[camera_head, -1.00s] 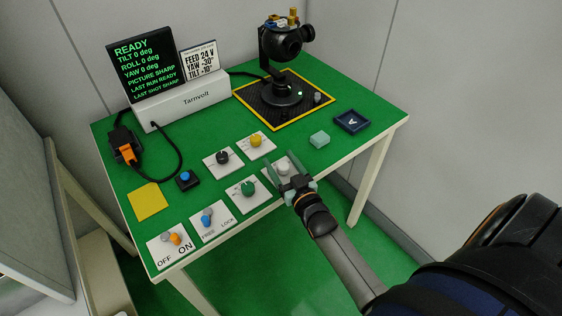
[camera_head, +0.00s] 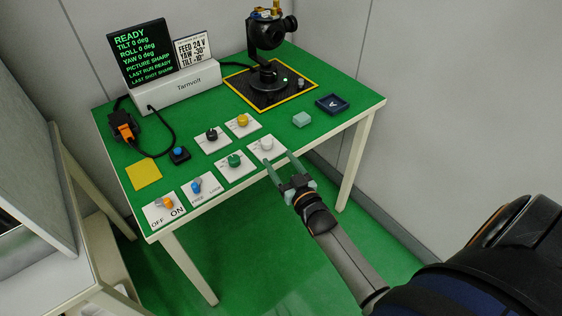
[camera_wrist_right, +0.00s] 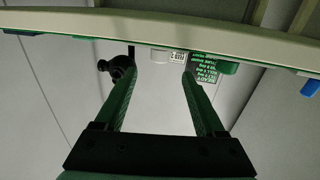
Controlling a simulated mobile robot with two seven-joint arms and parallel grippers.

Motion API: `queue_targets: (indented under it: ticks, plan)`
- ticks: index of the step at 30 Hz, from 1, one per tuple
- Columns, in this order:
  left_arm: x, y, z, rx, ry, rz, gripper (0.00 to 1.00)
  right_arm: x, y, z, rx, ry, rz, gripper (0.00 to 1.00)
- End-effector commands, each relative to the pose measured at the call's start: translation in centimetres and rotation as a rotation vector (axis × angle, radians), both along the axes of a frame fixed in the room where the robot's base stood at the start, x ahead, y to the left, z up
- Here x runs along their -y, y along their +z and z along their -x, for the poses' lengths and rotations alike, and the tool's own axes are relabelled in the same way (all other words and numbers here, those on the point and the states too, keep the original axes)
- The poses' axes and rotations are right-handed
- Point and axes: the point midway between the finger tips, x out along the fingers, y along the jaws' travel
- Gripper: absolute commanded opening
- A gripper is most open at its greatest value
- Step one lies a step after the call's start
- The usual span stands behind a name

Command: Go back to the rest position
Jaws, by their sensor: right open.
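My right gripper (camera_head: 281,171) is open and empty at the front edge of the green table (camera_head: 215,110), beside the white knob (camera_head: 266,144) on its white plate. In the right wrist view its two fingers (camera_wrist_right: 160,85) stand apart with nothing between them. My left gripper is not in view. The black gimbal camera (camera_head: 267,50) stands upright on a yellow-edged black mat (camera_head: 285,104).
Knobs and switches, including a green knob (camera_head: 234,160) and a yellow knob (camera_head: 242,119), line the table. A sign box (camera_head: 180,88) with a READY screen (camera_head: 139,52) stands at the back left.

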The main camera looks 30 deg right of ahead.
Motion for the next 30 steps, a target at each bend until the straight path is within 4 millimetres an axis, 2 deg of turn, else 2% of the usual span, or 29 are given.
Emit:
queue_targets:
  ticks: [20, 23, 25, 29, 30]
  plan:
    - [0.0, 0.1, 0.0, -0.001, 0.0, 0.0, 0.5, -0.2, -0.1, 0.2, -0.009, 0.004, 0.001, 0.72]
    - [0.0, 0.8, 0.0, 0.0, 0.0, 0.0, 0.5, -1.1, -1.1, 1.8, -0.074, 0.025, 0.006, 0.72]
    - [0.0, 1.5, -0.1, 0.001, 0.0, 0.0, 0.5, -2.5, -2.3, 4.0, -0.159, 0.055, 0.01, 0.72]
    - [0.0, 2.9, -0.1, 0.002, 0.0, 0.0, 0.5, -6.2, -5.1, 10.1, -0.371, 0.135, 0.012, 0.72]
    - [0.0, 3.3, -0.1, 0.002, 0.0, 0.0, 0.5, -7.3, -5.8, 12.2, -0.435, 0.163, 0.012, 0.72]
